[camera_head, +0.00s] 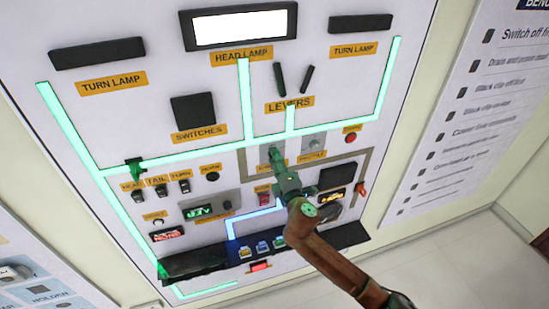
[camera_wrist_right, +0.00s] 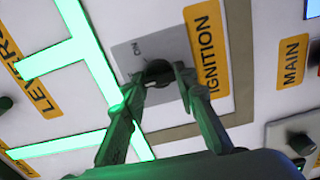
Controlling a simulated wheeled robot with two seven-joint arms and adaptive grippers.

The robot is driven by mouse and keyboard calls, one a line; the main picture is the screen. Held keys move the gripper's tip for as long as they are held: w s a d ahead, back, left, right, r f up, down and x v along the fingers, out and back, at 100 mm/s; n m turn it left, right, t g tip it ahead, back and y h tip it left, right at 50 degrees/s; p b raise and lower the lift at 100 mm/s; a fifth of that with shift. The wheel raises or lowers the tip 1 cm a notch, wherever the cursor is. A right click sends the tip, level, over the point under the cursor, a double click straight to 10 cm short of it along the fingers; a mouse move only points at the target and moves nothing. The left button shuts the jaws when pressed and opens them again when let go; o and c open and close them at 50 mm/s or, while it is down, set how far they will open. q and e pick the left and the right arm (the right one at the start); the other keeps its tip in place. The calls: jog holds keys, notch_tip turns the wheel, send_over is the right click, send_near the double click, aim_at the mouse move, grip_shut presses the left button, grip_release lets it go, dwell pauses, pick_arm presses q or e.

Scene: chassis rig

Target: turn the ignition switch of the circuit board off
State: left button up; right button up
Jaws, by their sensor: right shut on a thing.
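The ignition switch (camera_wrist_right: 158,72) is a dark round knob on a grey plate beside the orange IGNITION label in the right wrist view. "ON" is printed on that plate, to the left of the knob. My right gripper (camera_wrist_right: 158,75) has its two fingers on either side of the knob, shut on it. In the head view my right gripper (camera_head: 275,158) reaches the board and hides most of the switch. My left gripper is not in view.
Two black levers (camera_head: 280,80) stand above the ignition area. Small toggles (camera_head: 160,188) and the MAIN label (camera_wrist_right: 292,61) are nearby. A dark ledge (camera_head: 195,262) runs along the lower board. A printed checklist (camera_head: 470,120) hangs to the right.

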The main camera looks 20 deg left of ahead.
jog(key=shift+f+n, duration=0.1)
jog(key=shift+n, duration=0.2)
jog(key=o, duration=1.1)
jog(key=v, duration=1.2)
